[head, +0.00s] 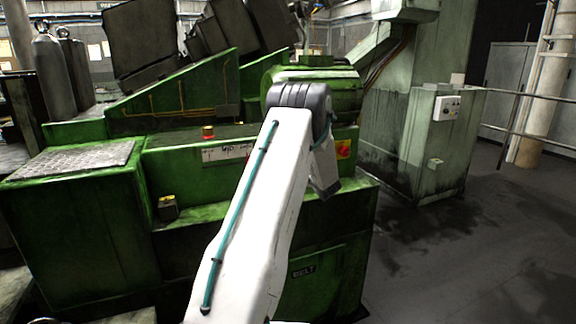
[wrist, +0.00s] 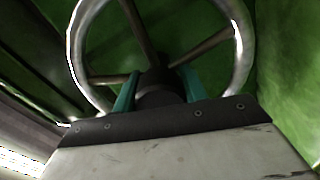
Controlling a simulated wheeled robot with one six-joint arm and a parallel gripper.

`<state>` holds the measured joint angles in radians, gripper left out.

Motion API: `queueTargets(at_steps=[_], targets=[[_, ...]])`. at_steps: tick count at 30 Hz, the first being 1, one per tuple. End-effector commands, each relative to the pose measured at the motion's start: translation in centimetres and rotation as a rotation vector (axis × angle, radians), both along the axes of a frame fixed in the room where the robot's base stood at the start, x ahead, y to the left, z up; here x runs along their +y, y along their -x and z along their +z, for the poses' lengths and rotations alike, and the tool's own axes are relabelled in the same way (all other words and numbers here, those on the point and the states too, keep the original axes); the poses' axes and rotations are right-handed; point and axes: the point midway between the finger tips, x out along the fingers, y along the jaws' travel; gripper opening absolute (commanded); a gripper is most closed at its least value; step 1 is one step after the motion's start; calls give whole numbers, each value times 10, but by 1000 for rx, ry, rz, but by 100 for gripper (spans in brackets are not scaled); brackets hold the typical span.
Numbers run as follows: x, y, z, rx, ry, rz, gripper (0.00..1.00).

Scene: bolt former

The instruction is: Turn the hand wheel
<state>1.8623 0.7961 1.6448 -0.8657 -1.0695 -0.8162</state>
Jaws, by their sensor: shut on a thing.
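The hand wheel (wrist: 245,45) fills the upper part of the wrist view. It has a shiny metal rim, metal spokes and a dark hub (wrist: 157,88) in the middle. My gripper (wrist: 158,82) has its two teal fingers on either side of the dark hub and is shut on it. The fingers sit inside the rim, near the spokes. The wheel's lower part is hidden behind my gripper body. In the head view my arm covers the place where my gripper works, and I cannot see the wheel there.
The green bolt former (head: 105,230) fills the left and middle of the head view. Open dark floor (head: 480,260) lies at lower right.

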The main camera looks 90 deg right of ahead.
Motion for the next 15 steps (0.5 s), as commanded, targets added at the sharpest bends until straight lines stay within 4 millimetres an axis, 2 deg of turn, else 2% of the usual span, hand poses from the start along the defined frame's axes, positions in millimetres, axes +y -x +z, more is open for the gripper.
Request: queueTargets(at_steps=[14, 15], targets=[[-2, -1, 3, 12, 11, 3, 1], [-2, -1, 3, 12, 11, 3, 53]])
